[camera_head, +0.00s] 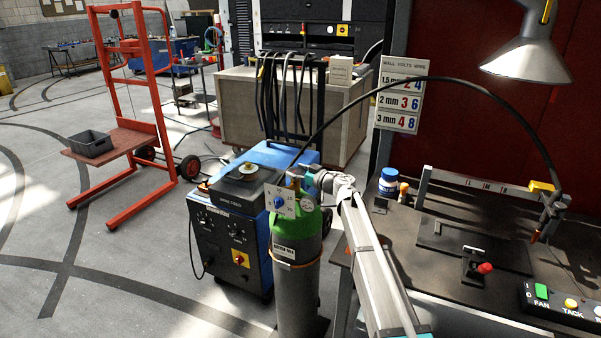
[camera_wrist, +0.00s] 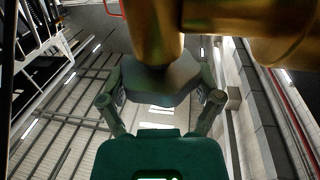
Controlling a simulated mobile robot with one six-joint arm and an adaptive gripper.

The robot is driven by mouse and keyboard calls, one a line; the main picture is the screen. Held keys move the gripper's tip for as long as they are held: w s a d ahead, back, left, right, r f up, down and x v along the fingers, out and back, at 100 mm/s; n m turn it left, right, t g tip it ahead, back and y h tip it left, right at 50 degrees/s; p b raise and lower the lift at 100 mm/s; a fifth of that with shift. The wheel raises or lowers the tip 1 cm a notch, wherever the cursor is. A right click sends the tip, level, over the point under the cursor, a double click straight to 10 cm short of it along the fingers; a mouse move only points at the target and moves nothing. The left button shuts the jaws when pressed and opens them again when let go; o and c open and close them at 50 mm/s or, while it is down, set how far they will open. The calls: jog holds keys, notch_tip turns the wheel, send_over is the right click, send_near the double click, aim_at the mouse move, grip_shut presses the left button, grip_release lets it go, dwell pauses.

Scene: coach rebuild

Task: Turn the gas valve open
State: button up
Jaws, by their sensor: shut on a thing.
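The gas bottle (camera_head: 298,290) stands upright, grey with a green shoulder, beside the blue welding machine. The brass gas valve (camera_head: 295,172) is at its top. A white card with a blue knob (camera_head: 279,203) is at the front of the shoulder. My gripper (camera_head: 310,178) reaches the valve from the right. In the wrist view, my gripper's fingers (camera_wrist: 162,92) are on both sides of a dark grey block (camera_wrist: 160,78) under the brass body (camera_wrist: 153,30), and are shut on it. The block looks like the valve's handle. I cannot tell how far it is turned.
The welding machine (camera_head: 228,238) is close on the bottle's left. A workbench (camera_head: 440,290) with a red-knobbed lever (camera_head: 485,268) and push buttons is on the right. A black hose (camera_head: 440,80) arches over from the valve area to the bench. Open floor lies left.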

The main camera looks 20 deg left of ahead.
jog(key=shift+a+n+g, duration=0.15)
jog(key=shift+n+g, duration=0.15)
jog(key=shift+g, duration=0.1)
jog(key=n+g, duration=0.3)
jog(key=g, duration=0.1)
jog(key=n+g, duration=0.2)
jog(key=g, duration=0.3)
jog(key=shift+w+n, duration=0.15)
jog(key=shift+n, duration=0.25)
jog(key=n+g+h, duration=0.2)
jog(key=n+g, duration=0.1)
jog(key=g, duration=0.1)
jog(key=shift+s+f+n+g+h, duration=0.1)
jog(key=shift+s+n+g+h, duration=0.05)
jog(key=shift+n+g+h, duration=0.5)
jog(key=shift+s+n+g+h, duration=0.1)
jog(key=shift+n+g+h, duration=0.35)
jog(key=shift+g, duration=0.4)
jog(key=shift+s, duration=0.1)
jog(key=o, duration=0.9)
